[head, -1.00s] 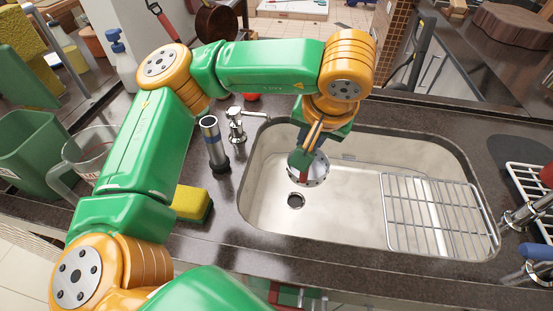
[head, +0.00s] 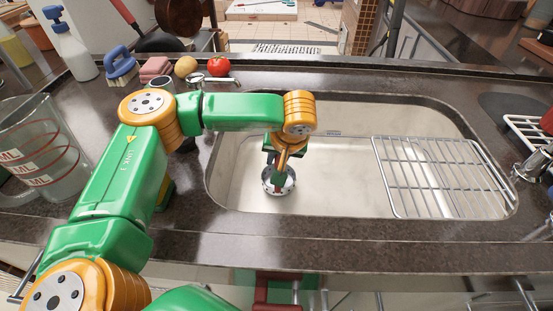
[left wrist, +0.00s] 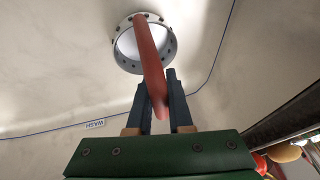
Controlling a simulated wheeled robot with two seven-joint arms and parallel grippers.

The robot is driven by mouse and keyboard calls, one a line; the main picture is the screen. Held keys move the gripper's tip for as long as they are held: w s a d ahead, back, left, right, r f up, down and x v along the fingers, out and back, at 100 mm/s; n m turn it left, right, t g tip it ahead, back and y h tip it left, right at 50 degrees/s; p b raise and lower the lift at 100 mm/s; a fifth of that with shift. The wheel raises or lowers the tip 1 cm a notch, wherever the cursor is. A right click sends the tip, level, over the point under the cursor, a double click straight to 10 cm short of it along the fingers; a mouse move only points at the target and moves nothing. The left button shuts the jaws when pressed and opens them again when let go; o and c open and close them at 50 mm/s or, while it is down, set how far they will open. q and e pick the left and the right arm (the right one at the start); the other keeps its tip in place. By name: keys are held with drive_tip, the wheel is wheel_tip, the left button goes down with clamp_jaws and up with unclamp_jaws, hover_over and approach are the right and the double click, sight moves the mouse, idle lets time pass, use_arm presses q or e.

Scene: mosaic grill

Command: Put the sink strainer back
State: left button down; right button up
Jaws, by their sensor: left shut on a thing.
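The sink strainer is a round metal cup with small holes around its rim and a red stem. It is low over the left part of the sink (head: 330,190) in the head view (head: 288,185), and its cup and stem fill the top of the left wrist view (left wrist: 170,45). My left gripper (head: 274,166) is above it, its dark fingers (left wrist: 158,80) shut on the red stem. The drain hole is hidden behind the strainer and gripper, so I cannot tell whether the strainer touches it. My right gripper is not in view.
A wire rack (head: 440,175) covers the sink's right part. Behind the sink's left end are a tap (head: 215,80), a tomato (head: 218,66) and a potato-like item (head: 186,66). A measuring jug (head: 40,150) stands at left. The sink floor between strainer and rack is clear.

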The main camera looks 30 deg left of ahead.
use_arm(q)
drive_tip(key=shift+f+b, duration=0.4)
drive_tip(key=c, duration=0.8)
unclamp_jaws()
drive_tip(key=shift+r, duration=0.1)
drive_tip(key=p+v, duration=0.1)
drive_tip(key=v, duration=1.1)
drive_tip(key=shift+r, duration=0.45)
